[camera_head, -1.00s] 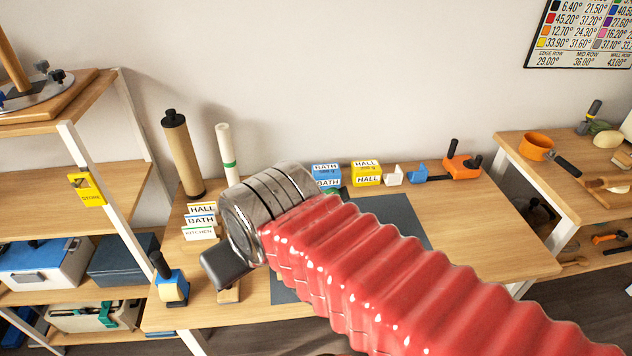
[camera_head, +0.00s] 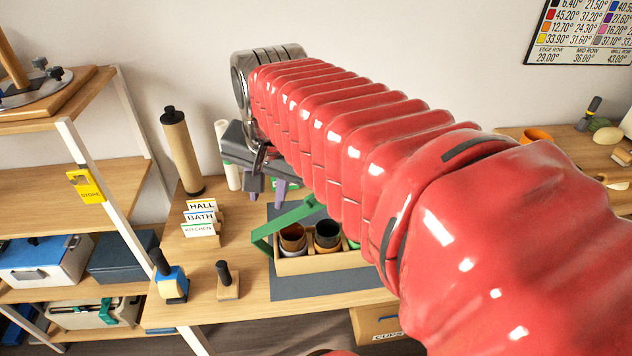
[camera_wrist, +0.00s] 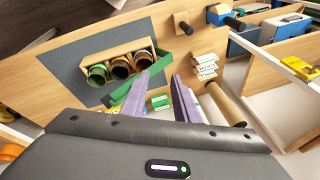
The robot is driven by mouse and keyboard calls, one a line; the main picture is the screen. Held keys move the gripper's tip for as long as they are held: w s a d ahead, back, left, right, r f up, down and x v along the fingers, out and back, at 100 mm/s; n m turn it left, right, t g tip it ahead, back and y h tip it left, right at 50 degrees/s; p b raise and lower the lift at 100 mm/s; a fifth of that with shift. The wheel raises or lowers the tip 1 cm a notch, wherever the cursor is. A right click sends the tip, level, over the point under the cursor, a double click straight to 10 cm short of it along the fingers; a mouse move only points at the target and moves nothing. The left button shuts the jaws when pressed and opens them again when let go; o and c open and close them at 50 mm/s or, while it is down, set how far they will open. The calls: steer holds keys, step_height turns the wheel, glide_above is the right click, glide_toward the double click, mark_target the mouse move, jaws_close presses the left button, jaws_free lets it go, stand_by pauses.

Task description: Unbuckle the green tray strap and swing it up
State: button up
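The green strap (camera_head: 285,222) stands at a slant above the wooden tray (camera_head: 318,265), its left end at the tray's left side. My arm hides its right end in the head view. In the wrist view the strap (camera_wrist: 160,64) crosses beside the tray (camera_wrist: 112,54), partly behind one finger. I cannot make out a buckle. My gripper (camera_head: 266,188) is above and behind the tray. In the wrist view its two purple fingers (camera_wrist: 160,82) are apart with nothing held between them. I cannot tell whether a finger touches the strap.
The tray sits on a dark mat (camera_head: 340,285) on the wooden table. Label cards (camera_head: 200,218), a blue-and-yellow block (camera_head: 171,285) and a black-handled stamp (camera_head: 226,280) stand to the left. A brown roller (camera_head: 181,150) stands at the back. A shelf (camera_head: 80,170) is far left.

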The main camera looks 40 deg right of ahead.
steer(key=w+d+r+m+g, duration=0.1)
steer(key=w+d+r+m, duration=0.1)
steer(key=d+m, duration=1)
steer(key=d, duration=0.3)
steer(key=shift+d+g, duration=0.35)
steer(key=shift+g, duration=0.05)
steer(key=f, duration=0.4)
steer(key=w+f, duration=0.1)
steer(key=f, duration=0.4)
steer(key=d+f, duration=0.1)
steer(key=f, duration=0.3)
steer(key=shift+w+f, duration=0.3)
steer(key=shift+w, duration=0.1)
jaws_close()
steer(key=shift+d, duration=0.15)
